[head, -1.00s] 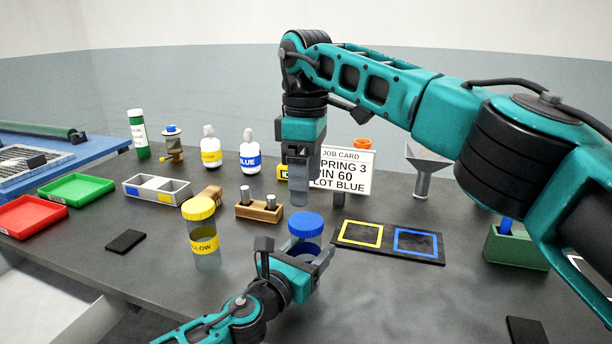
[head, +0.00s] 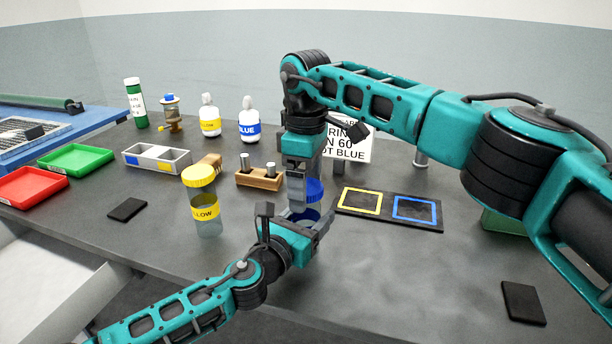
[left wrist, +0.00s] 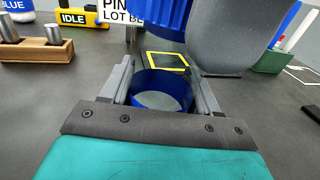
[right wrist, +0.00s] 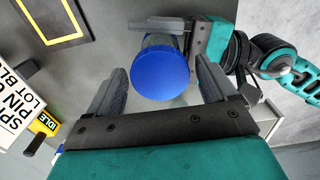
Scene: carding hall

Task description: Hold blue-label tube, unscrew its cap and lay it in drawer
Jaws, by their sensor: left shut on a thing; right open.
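The blue-label tube (head: 309,214) stands upright at the front middle of the table, its blue cap (head: 314,190) on top. My left gripper (head: 298,226) is shut around the tube's body; the blue label (left wrist: 160,92) shows between its fingers in the left wrist view. My right gripper (head: 301,196) points down from above and is open. In the right wrist view the cap (right wrist: 160,72) lies between and just beyond its fingertips, and I cannot tell whether they touch it.
A yellow-capped tube (head: 203,205) stands close left of the left gripper. A wooden block with metal pins (head: 259,178) is behind. A black mat with yellow and blue squares (head: 388,208) lies to the right. The job card (head: 347,145) is partly hidden by my right arm.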

